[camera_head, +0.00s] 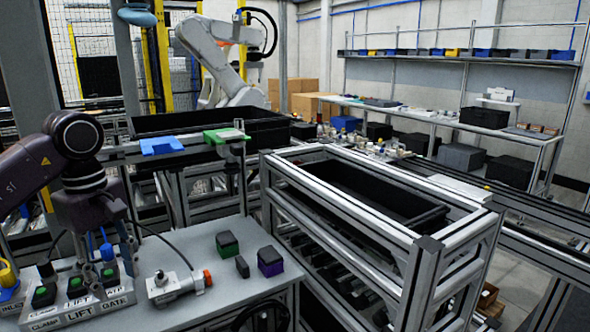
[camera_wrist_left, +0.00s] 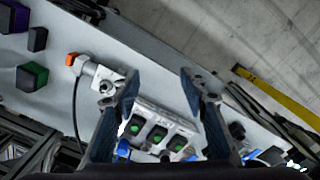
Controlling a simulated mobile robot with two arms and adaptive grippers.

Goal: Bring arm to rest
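My left arm comes in from the left in the head view. My left gripper (camera_head: 97,268) points down over the grey button box (camera_head: 82,311) on the table. In the left wrist view the two fingers of the gripper (camera_wrist_left: 160,78) stand wide apart with nothing held between them. The button box (camera_wrist_left: 158,128), with its green buttons, shows between and beyond the fingers. I cannot tell whether a finger touches the box. My right gripper is not in view.
A grey connector with an orange end (camera_head: 178,286) lies right of the box, its cable running behind. An aluminium frame with a black bin (camera_head: 365,195) stands beyond the table.

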